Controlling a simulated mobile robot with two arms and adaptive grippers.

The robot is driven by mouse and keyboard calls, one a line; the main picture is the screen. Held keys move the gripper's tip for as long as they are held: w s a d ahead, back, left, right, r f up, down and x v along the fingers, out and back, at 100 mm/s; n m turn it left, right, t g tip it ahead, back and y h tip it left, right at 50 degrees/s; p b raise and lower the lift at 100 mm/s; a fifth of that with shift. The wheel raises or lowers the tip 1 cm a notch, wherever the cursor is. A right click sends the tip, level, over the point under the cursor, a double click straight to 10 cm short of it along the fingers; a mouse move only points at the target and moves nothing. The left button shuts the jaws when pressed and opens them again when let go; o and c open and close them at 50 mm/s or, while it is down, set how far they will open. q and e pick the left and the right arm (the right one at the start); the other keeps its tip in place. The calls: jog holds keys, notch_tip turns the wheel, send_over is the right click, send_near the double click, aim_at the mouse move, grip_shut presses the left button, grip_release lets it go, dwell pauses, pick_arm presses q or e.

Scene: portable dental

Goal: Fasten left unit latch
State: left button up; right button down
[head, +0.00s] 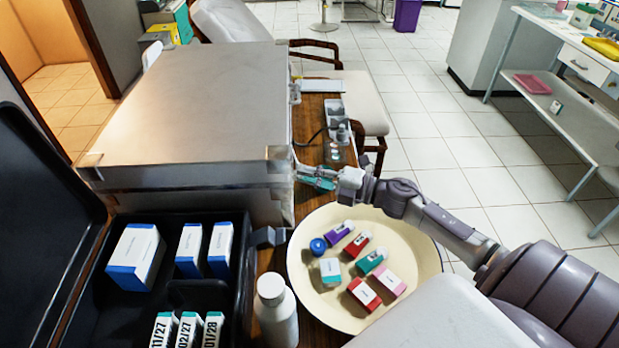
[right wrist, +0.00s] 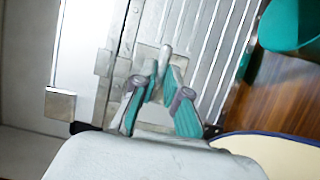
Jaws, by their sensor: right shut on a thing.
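The unit is a large silver metal case (head: 190,105) with its lid down, at the left of the head view. My right gripper (head: 318,178) reaches in from the right to the case's right side, near its front corner. In the right wrist view, the teal-padded fingers (right wrist: 160,95) close around a small metal latch piece (right wrist: 165,52) on the ribbed case wall (right wrist: 198,50). The fingers partly cover the latch, so I cannot tell whether it is hooked. My left gripper is not in view.
An open black case (head: 180,292) with white-and-blue boxes stands in front. A cream round tray (head: 425,262) with small coloured boxes lies below my right arm. A white bottle (head: 275,312) stands between them. A chair (head: 358,100) is behind.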

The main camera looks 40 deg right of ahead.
jog(key=shift+a, duration=0.1)
jog(key=c, duration=1.2)
grip_release()
jog(key=v, duration=1.2)
